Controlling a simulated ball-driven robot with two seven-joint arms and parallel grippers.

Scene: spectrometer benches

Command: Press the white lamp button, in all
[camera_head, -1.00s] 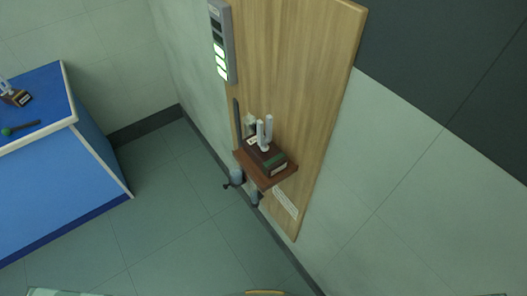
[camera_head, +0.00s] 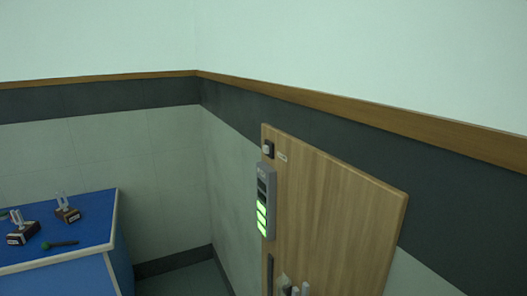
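The white lamp button (camera_head: 268,149) sits in a small dark square housing at the top left corner of a wooden wall panel (camera_head: 335,215). A small pale label (camera_head: 282,157) is beside it on the right. Below the button, a grey indicator unit (camera_head: 266,200) is mounted on the panel's left edge, with several segments lit green and the upper ones dark. Neither of my grippers shows in the view.
A blue bench (camera_head: 60,265) with a pale edge stands at the left. On it are two small dark blocks with white prongs, a nearer one (camera_head: 22,233) and a farther one (camera_head: 67,212), and a green-ended dark tool (camera_head: 60,245).

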